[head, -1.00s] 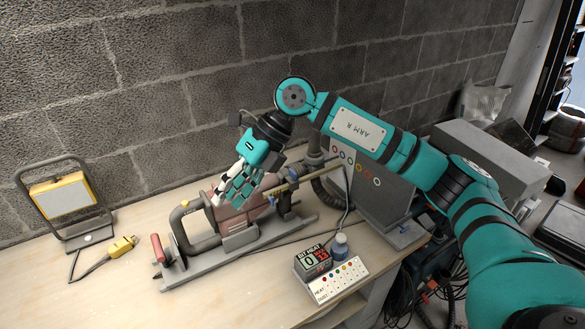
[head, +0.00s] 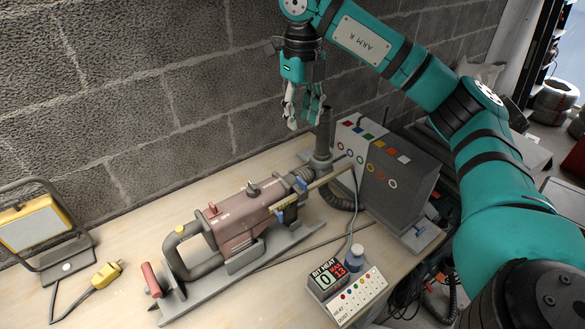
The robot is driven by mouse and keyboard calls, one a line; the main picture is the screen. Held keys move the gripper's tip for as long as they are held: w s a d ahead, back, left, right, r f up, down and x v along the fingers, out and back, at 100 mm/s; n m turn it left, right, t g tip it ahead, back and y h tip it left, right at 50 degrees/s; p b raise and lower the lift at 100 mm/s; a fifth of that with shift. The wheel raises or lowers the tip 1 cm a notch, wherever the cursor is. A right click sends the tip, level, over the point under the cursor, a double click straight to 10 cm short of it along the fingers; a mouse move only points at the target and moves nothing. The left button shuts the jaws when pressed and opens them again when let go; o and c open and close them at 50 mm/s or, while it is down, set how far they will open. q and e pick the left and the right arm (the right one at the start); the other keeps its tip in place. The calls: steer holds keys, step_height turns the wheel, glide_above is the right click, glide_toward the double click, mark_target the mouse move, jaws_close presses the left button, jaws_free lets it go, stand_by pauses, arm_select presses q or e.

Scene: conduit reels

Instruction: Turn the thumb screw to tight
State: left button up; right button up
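A dull red power tool (head: 240,217) with a grey D-shaped handle lies on a grey rail on the bench. A brassy rod (head: 312,188) runs along its side through a clamp, where a small blue piece (head: 281,215) sticks out; it may be the thumb screw. Whether it is tight cannot be told. A grey knob (head: 253,188) stands on top of the tool. My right gripper (head: 304,118) hangs fingers down above and behind the tool, clear of it. Its fingers are apart with nothing between them. My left gripper is out of view.
A grey box with coloured rings (head: 372,160) and a dark upright pipe (head: 323,140) stand right of the tool. A counter display (head: 328,276), a small bottle (head: 356,254) and a button panel (head: 358,297) sit in front. A work lamp (head: 35,226) and yellow plug (head: 106,274) are left.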

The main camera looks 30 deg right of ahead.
glide_above(301, 180)
step_height(301, 180, down, 6)
step_height(301, 180, down, 10)
steer(key=shift+f+p, duration=0.1)
steer(key=shift+p, duration=0.75)
steer(key=shift+f, duration=0.35)
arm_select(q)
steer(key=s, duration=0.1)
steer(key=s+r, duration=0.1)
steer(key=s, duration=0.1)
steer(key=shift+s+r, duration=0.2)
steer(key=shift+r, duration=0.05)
arm_select(e)
jaws_close()
